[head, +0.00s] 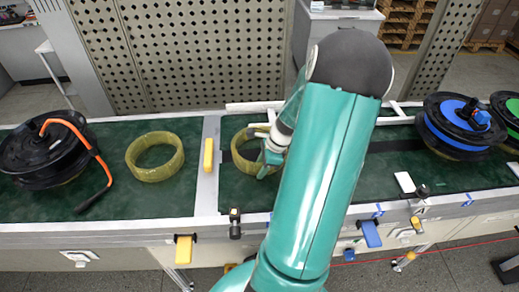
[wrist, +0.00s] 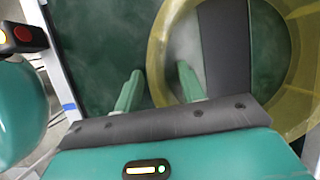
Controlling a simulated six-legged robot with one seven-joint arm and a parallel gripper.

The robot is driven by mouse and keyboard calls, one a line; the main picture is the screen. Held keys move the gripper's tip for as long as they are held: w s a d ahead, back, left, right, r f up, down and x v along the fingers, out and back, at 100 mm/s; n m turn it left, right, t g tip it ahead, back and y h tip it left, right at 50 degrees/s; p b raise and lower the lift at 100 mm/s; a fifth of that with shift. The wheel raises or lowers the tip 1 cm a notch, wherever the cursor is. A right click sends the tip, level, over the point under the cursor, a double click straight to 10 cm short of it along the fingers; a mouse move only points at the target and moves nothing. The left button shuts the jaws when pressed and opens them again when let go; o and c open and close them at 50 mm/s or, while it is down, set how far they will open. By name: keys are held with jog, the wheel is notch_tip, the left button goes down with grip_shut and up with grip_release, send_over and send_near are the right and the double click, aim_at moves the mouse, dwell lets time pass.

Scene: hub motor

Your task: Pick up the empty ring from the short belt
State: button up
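A yellow empty ring (head: 237,160) lies flat on the green belt just right of the gap between the two belt sections. My arm and gripper partly cover it in the head view. In the wrist view the same ring (wrist: 308,45) fills the right side. My gripper (wrist: 160,72) is open, with its two green fingers apart. The ring's left wall passes between the fingertips, and I see no closed contact. In the head view my gripper (head: 268,160) is over the ring's right part. A second yellow ring (head: 155,157) lies on the left belt section.
A black reel with an orange cable (head: 45,150) stands at the far left. A black-and-blue reel (head: 458,125) and a green-edged one (head: 508,115) stand at the right. A yellow block (head: 208,155) sits on the divider. Metal rails edge the belts.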

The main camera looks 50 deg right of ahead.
grip_shut()
jog(key=shift+r, duration=0.15)
